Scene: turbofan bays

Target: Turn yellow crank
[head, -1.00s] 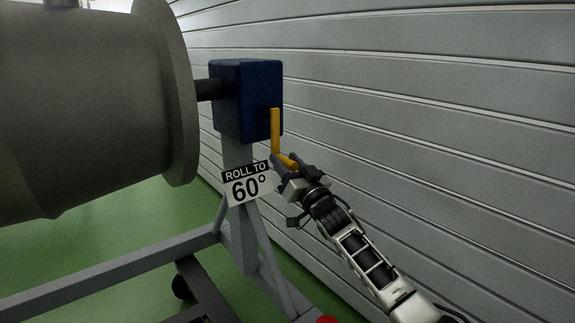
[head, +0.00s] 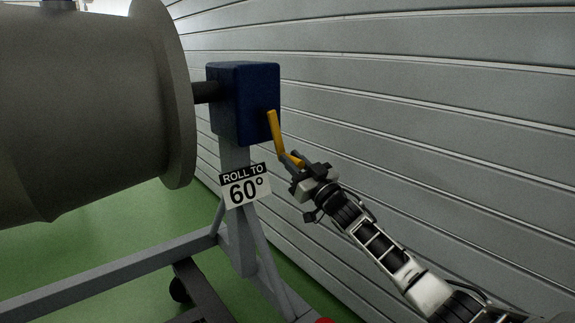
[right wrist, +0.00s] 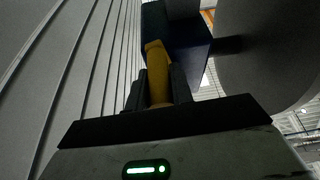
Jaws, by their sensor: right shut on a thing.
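The yellow crank (head: 274,131) is on the front of a dark blue gearbox (head: 243,103). Its arm hangs down, tilted with the lower end to the right, and its handle sticks out toward my right gripper (head: 295,160). My right gripper is shut on the crank's handle. In the right wrist view the yellow crank (right wrist: 156,62) rises from between the two dark fingers (right wrist: 159,92), with the blue gearbox (right wrist: 182,45) behind it. The fingers partly hide the handle. My left gripper is not in view.
A large grey engine cylinder (head: 90,110) joins the gearbox by a dark shaft (head: 205,92). A grey stand (head: 240,235) carries a "ROLL TO 60°" sign (head: 245,186). A grey slatted wall (head: 430,110) runs close along the right. Green floor (head: 110,240) lies below.

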